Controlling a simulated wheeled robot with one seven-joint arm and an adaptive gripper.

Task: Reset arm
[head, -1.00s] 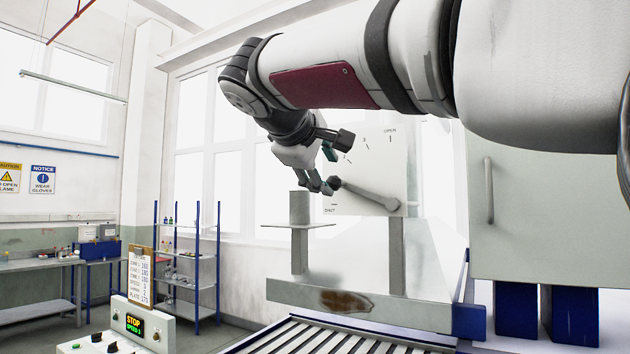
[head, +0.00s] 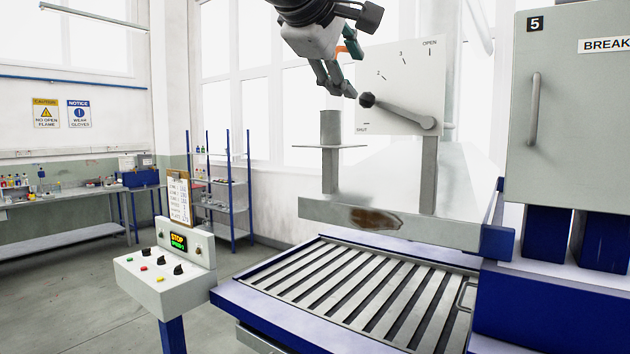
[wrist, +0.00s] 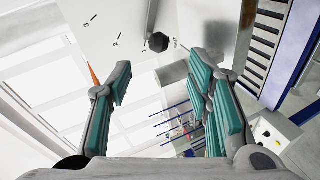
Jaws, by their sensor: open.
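My gripper (head: 349,73) is open and empty in the head view, up and to the left of a lever's dark knob (head: 367,99). In the wrist view the two teal-padded fingers of my gripper (wrist: 163,75) stand wide apart, and the knob (wrist: 158,42) shows beyond the gap between them. The lever (head: 405,113) points left and slightly up, near the SHUT end of its marked white panel (head: 400,75). No contact between fingers and knob is clear. Most of my arm is out of the head view.
A slatted bed (head: 350,290) with a blue frame lies below a grey gantry beam (head: 390,223) with a brown patch. A control box (head: 165,275) and clipboard (head: 180,198) stand left. A grey cabinet (head: 570,130) stands right. Open floor lies at left.

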